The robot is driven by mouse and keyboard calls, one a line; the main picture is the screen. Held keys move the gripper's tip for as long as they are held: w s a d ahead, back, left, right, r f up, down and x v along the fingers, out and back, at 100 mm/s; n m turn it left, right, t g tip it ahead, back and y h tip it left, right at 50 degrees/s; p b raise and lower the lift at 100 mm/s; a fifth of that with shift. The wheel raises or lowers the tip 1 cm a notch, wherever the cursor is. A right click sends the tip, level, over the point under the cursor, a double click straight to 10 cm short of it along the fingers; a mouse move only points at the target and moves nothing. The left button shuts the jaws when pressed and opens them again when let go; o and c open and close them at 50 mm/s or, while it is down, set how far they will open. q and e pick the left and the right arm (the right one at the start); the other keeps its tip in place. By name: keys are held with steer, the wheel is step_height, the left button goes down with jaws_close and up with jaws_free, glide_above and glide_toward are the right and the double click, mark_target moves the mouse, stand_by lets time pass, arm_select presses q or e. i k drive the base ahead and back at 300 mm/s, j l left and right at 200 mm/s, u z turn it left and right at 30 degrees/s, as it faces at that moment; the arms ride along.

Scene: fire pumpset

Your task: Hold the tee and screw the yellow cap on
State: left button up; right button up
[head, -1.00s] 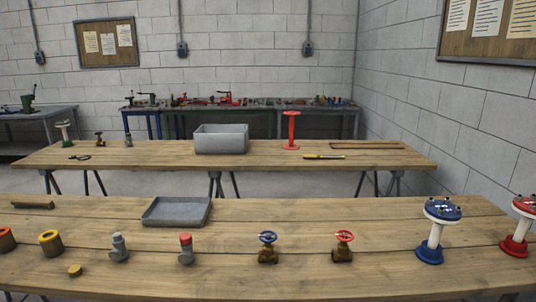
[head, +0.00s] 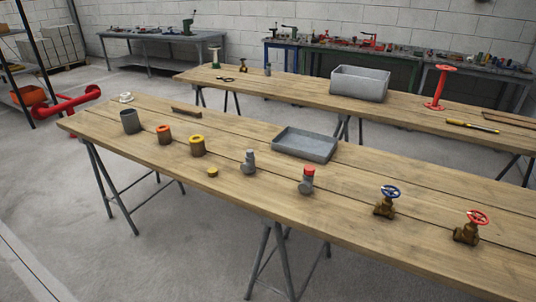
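A small yellow cap (head: 212,172) lies on the near wooden table, close to its front edge. A grey tee (head: 249,162) without a cap stands on the table just right of the yellow cap, apart from it. A second grey tee (head: 307,182) with a red cap on top stands further right. Neither of my grippers shows in the head view.
The near table (head: 400,250) also holds a grey tray (head: 305,144), a yellow-topped cylinder (head: 197,145), a red-topped one (head: 164,134), a grey cup (head: 130,121), a blue-wheel valve (head: 387,201) and a red-wheel valve (head: 471,228). Red pipework (head: 68,103) stands left.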

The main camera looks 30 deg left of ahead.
mark_target(249, 166)
steer(key=u, duration=1.35)
steer(key=i+j+u, duration=0.1)
steer(key=i+j, duration=0.15)
steer(key=i, duration=0.15)
steer(key=i+j+u, duration=0.1)
steer(key=i+j, duration=0.15)
steer(key=i+j+u, duration=0.1)
steer(key=i, duration=0.4)
steer(key=j, duration=0.1)
